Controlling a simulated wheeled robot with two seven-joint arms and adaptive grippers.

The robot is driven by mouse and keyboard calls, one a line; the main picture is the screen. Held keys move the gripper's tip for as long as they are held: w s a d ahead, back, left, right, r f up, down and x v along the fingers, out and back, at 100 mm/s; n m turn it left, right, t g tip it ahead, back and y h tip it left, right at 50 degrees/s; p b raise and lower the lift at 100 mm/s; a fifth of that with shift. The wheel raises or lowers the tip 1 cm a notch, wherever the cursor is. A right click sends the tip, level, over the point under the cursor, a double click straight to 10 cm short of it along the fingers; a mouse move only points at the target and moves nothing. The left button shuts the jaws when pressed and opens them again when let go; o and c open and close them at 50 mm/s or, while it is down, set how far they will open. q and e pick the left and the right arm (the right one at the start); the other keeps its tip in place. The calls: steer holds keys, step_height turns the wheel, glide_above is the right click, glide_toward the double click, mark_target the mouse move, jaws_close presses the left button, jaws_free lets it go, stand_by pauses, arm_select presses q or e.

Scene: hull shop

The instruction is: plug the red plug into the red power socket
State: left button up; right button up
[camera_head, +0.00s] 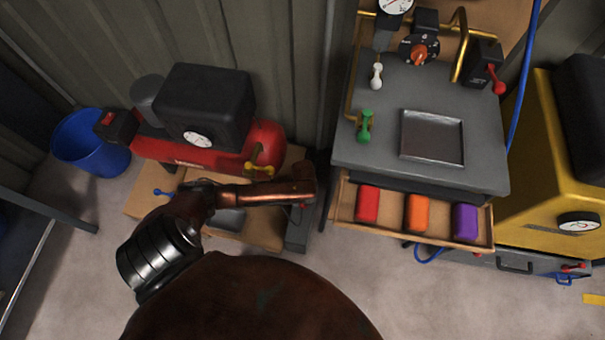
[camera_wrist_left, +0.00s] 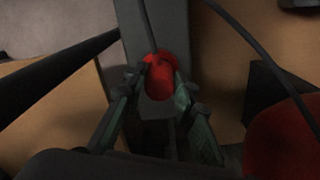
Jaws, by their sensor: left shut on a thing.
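In the left wrist view the red plug (camera_wrist_left: 159,80), with a dark cable running from its top, sits between the two fingers of my left gripper (camera_wrist_left: 155,98), which is shut on it. The plug is over a grey upright plate or post (camera_wrist_left: 158,22); I cannot tell whether they touch. In the head view my left arm reaches right, its end above the grey post (camera_head: 297,235) beside the drawer. The fingers are hidden there, and only a small red spot shows by the post. I cannot clearly make out the red socket. My right gripper is not in view.
A grey bench (camera_head: 385,155) stands right, with an open drawer (camera_head: 450,240) holding red, orange and purple blocks. A yellow machine (camera_head: 535,190) is at far right and a blue bucket (camera_head: 90,150) at left.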

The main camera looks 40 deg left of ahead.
arm_select(q)
steer(key=shift+f, duration=0.65)
stand_by(0.3)
steer(key=o, duration=1.1)
steer(key=shift+o, duration=0.2)
steer(key=shift+r, duration=0.1)
step_height(320, 180, up, 12)
